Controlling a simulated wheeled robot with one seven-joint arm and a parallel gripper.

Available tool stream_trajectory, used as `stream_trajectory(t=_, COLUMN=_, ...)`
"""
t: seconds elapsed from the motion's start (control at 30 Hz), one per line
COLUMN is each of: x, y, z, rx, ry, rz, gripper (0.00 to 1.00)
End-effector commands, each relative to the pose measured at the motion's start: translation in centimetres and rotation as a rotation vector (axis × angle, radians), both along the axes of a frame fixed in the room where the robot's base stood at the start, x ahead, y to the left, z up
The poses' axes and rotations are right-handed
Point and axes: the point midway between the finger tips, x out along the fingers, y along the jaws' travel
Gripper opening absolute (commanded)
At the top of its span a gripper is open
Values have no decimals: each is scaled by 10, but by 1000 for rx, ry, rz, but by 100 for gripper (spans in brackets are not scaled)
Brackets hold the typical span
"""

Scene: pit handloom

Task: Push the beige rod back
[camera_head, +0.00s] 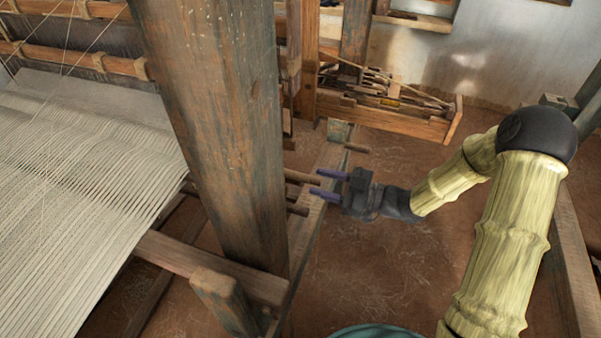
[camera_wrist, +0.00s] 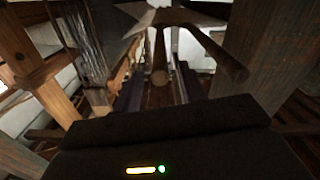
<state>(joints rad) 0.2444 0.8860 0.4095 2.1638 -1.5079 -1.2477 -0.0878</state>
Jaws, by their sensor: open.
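Several short wooden rods stick out to the right of the big loom post. A light brown one, which looks like the beige rod (camera_head: 301,177), has its end close to my fingertips. My gripper (camera_head: 314,182) is open, with its two dark purple fingers pointing left toward the post. In the wrist view, a round rod end (camera_wrist: 160,77) shows between the two fingers, and my gripper (camera_wrist: 160,88) holds nothing that I can see. I cannot tell whether a finger touches the rod. The rod's other end is hidden behind the post.
The thick loom post (camera_head: 215,120) stands just left of the rods. A lower rod (camera_head: 297,210) and a rod farther back (camera_head: 356,148) are near my gripper. Pale warp threads (camera_head: 80,200) stretch left. A wooden box (camera_head: 385,120) stands behind. The floor at right is mostly open.

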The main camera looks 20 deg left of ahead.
Motion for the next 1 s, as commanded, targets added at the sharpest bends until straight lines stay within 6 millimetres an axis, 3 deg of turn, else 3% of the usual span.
stream_trajectory(t=0.3, x=4, y=52, z=1, rx=1, ry=0, rz=2, gripper=41)
stream_trajectory(t=0.7, x=5, y=61, z=0, rx=0, ry=-1, rz=0, gripper=41)
stream_trajectory(t=0.9, x=5, y=61, z=0, rx=0, ry=-1, rz=0, gripper=4)
stream_trajectory(t=1.0, x=5, y=61, z=0, rx=0, ry=-1, rz=0, gripper=0)
